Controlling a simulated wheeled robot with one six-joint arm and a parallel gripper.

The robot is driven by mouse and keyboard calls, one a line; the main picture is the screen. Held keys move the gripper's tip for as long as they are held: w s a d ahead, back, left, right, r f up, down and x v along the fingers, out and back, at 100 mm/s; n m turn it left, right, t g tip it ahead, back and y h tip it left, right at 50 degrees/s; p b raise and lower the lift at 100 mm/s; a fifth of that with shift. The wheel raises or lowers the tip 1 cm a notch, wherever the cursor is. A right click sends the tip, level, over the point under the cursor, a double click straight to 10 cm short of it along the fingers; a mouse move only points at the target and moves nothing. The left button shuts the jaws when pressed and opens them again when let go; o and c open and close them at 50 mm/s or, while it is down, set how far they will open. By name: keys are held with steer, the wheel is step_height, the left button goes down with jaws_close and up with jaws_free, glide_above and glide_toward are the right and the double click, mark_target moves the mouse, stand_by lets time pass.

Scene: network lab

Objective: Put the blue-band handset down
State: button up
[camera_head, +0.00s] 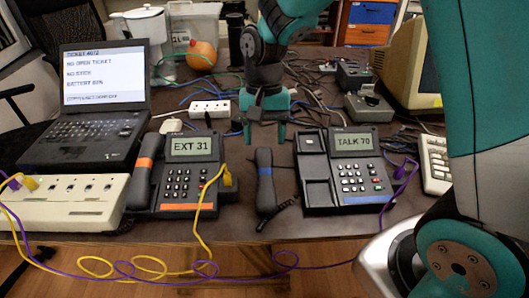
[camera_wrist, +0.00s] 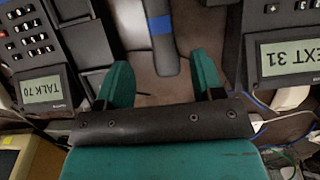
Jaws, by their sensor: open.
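The blue-band handset (camera_head: 265,183) is dark with a blue band and lies on the table between the two desk phones. Its blue band also shows in the wrist view (camera_wrist: 159,25). My gripper (camera_head: 265,137) is open and empty above the table, just behind the handset's far end; the fingers show apart in the wrist view (camera_wrist: 160,85). The phone reading TALK 70 (camera_head: 353,185) stands right of the handset, its cradle (camera_head: 313,168) empty. The phone reading EXT 31 (camera_head: 193,180) stands left, with an orange-band handset (camera_head: 143,178) on its left side.
A laptop (camera_head: 90,110) and a beige box with cables (camera_head: 65,203) stand at left. A white power strip (camera_head: 210,108) and tangled cables lie behind. Yellow and purple cables run along the table's front edge. A keyboard (camera_head: 436,175) is at right.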

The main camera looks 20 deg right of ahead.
steer(key=s+a+r+n+t+y, duration=0.1)
steer(key=s+a+r+n, duration=0.1)
steer(key=s+r+n, duration=0.3)
steer(key=s+a+r+n+t+y, duration=0.1)
steer(key=s+r+n, duration=0.5)
steer(key=s, duration=0.8)
steer(key=shift+a+n+y, duration=0.4)
steer(key=shift+a+y, duration=0.2)
steer(key=shift+a, duration=0.65)
steer(key=shift+w, duration=0.1)
steer(key=shift+c, duration=0.2)
